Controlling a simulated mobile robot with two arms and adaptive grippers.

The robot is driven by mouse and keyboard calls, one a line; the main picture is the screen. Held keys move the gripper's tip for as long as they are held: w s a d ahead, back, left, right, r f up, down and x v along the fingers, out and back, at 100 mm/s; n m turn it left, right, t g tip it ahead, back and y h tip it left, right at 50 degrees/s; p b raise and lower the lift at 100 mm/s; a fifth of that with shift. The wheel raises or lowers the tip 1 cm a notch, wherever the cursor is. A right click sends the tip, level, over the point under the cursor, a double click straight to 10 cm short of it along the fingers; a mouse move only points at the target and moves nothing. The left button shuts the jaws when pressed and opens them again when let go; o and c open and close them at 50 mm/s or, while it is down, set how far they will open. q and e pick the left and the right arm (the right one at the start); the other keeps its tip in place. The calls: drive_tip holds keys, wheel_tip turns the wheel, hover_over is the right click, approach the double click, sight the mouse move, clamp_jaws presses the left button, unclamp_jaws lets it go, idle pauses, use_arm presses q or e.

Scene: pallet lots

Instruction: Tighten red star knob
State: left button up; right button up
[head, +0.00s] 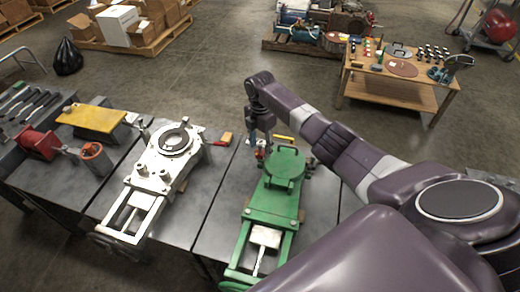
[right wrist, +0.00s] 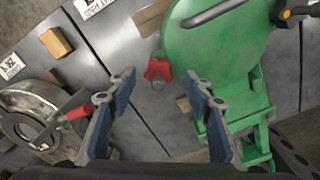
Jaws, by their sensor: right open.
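The red star knob (right wrist: 158,68) shows in the right wrist view, beside the round green plate of the green machine (right wrist: 215,40). In the head view the green machine (head: 273,200) stands on the grey bench, and a small red spot at its far edge is mostly hidden by my gripper. My right gripper (right wrist: 158,84) is open, its blue-padded fingers spread to the left and right of the knob in the picture. Nothing is between the pads, and the knob appears just beyond the fingertips. My right gripper (head: 261,146) points down in the head view. My left gripper is not in view.
A white machine (head: 152,175) stands left of the green one; its ring and red-handled lever show in the right wrist view. A small wooden block (right wrist: 56,43) lies on the bench. A wooden table (head: 395,85) with parts stands behind. Bare bench lies between the machines.

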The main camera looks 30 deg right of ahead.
wheel_tip(320, 180, down, 2)
drive_tip(key=shift+w+f, duration=0.1)
drive_tip(key=shift+w, duration=0.05)
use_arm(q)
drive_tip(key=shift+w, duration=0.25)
use_arm(e)
drive_tip(key=shift+c, duration=0.4)
drive_tip(key=c, duration=1.1)
drive_tip(key=shift+o, duration=0.2)
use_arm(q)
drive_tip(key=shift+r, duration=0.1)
